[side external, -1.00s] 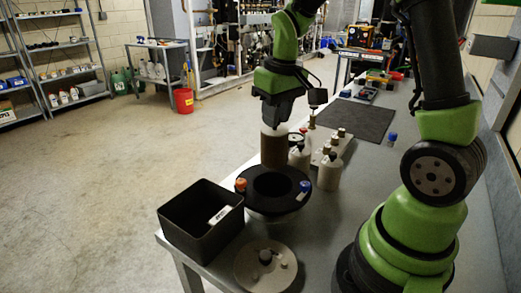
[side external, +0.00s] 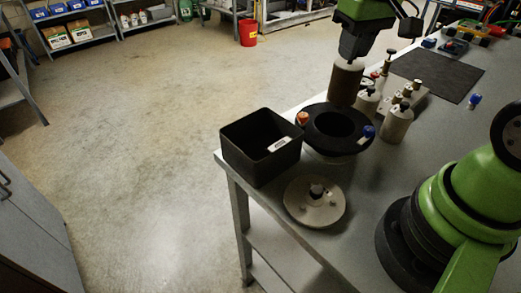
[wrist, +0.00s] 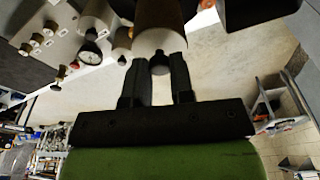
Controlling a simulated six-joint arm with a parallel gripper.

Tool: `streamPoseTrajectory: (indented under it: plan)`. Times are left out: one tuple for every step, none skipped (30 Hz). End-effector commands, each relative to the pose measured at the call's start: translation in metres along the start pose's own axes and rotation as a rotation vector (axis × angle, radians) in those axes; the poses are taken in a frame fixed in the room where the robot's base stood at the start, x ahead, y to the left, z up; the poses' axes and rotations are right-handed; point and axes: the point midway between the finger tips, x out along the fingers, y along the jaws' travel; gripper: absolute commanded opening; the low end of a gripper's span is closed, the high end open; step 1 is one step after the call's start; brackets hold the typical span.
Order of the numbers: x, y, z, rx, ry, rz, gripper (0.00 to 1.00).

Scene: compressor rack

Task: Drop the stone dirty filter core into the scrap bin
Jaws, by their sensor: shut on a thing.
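The dirty filter core (side external: 345,84), brown with a pale top cap, hangs upright from my gripper (side external: 350,60). In the side view its lower end shows just above the far rim of the black round housing (side external: 318,140). In the wrist view the core (wrist: 160,28) is at top centre, with my gripper's two fingers (wrist: 160,72) shut on its top end. The scrap bin (side external: 250,165), a black open box with a white label, stands at the bench's left edge, left of the housing. Its inside floor is hidden in shadow.
An orange clamp (side external: 302,118) and a blue clamp (side external: 368,131) sit on the housing rim. A round pale lid (side external: 314,212) lies in front. A dark mat (side external: 437,76) lies behind.

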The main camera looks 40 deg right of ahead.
Motion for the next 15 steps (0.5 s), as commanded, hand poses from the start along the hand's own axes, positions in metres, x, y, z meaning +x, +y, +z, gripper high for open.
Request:
streamPoseTrajectory:
  plan:
    - [0.0, -0.002, -0.001, -0.001, 0.001, 0.0, 0.0]
    - [0.0, -0.004, -0.002, -0.003, 0.0, -0.001, 0.0]
    - [0.001, -0.009, -0.004, -0.005, 0.0, -0.001, 0.0]
    - [0.002, -0.014, -0.007, -0.007, -0.001, -0.002, 0.0]
    - [0.003, -0.021, -0.009, -0.009, -0.002, -0.003, 0.0]
    - [0.004, -0.032, -0.014, -0.012, -0.002, -0.003, 0.0]
    - [0.006, -0.042, -0.017, -0.015, -0.004, -0.003, 0.0]
    - [0.007, -0.052, -0.02, -0.016, -0.005, -0.004, 0.0]
    - [0.009, -0.067, -0.023, -0.016, -0.005, -0.004, 0.0]
    - [0.01, -0.078, -0.025, -0.016, -0.005, -0.003, 0.0]
    - [0.011, -0.089, -0.027, -0.016, -0.005, -0.003, 0.0]
    - [0.013, -0.102, -0.028, -0.015, -0.006, -0.003, 0.0]
    - [0.014, -0.112, -0.029, -0.015, -0.004, -0.002, 0.0]
    - [0.015, -0.121, -0.029, -0.015, -0.003, -0.002, 0.0]
    - [0.016, -0.131, -0.029, -0.012, -0.003, -0.002, 0.0]
